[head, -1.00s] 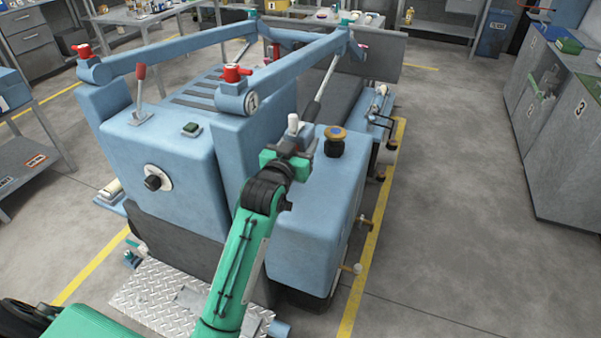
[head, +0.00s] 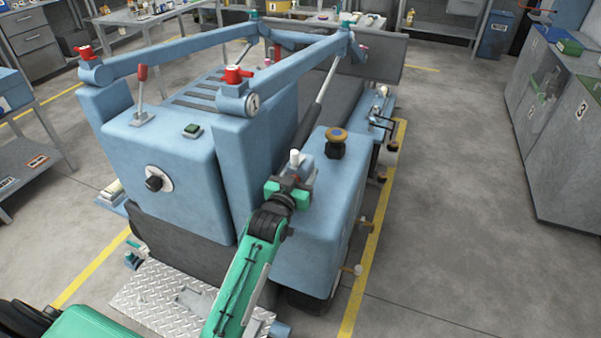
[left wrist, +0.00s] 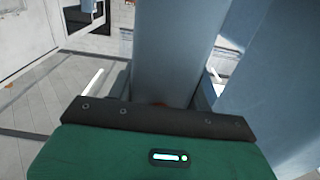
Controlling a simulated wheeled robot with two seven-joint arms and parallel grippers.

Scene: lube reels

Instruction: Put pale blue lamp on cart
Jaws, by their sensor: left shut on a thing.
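My left gripper (head: 292,177) is shut on a small, pale, upright thing (head: 295,157) whose whitish top sticks up from between the fingers. It may be the pale blue lamp; its lower part is hidden by the gripper. The gripper is over the near right part of a big blue machine (head: 160,170); the gap between them is unclear. In the left wrist view my green gripper body (left wrist: 160,150) fills the bottom, with a pale blue-grey upright surface beyond it. I cannot tell which thing is the cart. My right gripper is not in view.
The blue machine has raised lift arms (head: 170,55) and an orange-topped knob (head: 337,136) close right of my gripper. A grey shelved stand (head: 28,160) is at the left edge. Grey cabinets (head: 560,150) stand at the right. The floor between machine and cabinets is clear.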

